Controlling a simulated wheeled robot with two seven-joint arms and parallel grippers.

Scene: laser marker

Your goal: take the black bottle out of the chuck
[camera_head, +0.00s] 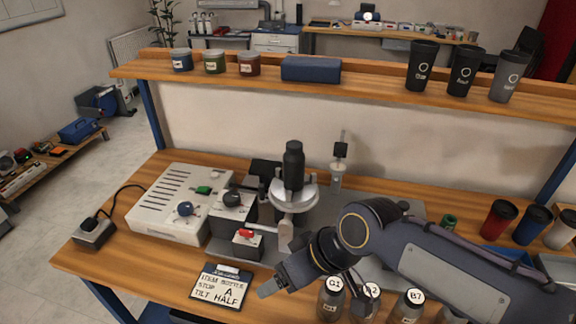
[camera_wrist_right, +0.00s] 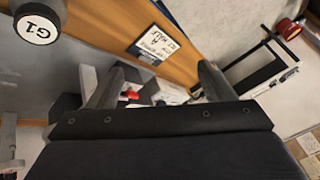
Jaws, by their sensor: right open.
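The black bottle (camera_head: 293,168) stands upright in the round metal chuck (camera_head: 293,197) of the marking machine in the middle of the bench. Its lower end is hidden in the chuck. My right gripper (camera_head: 268,288) is in front of the machine, below and left of the bottle and apart from it. In the right wrist view my right gripper (camera_wrist_right: 163,82) has its fingers spread, with nothing held between them. I cannot make out the black bottle in that view. My left gripper is not in view.
A control box (camera_head: 175,200) stands left of the machine. A red switch (camera_head: 246,233) and a job card (camera_head: 221,288) are near my right gripper. Bottles with labelled caps (camera_head: 330,299) stand at the front, beneath my right arm. Tumblers (camera_head: 498,219) stand at right.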

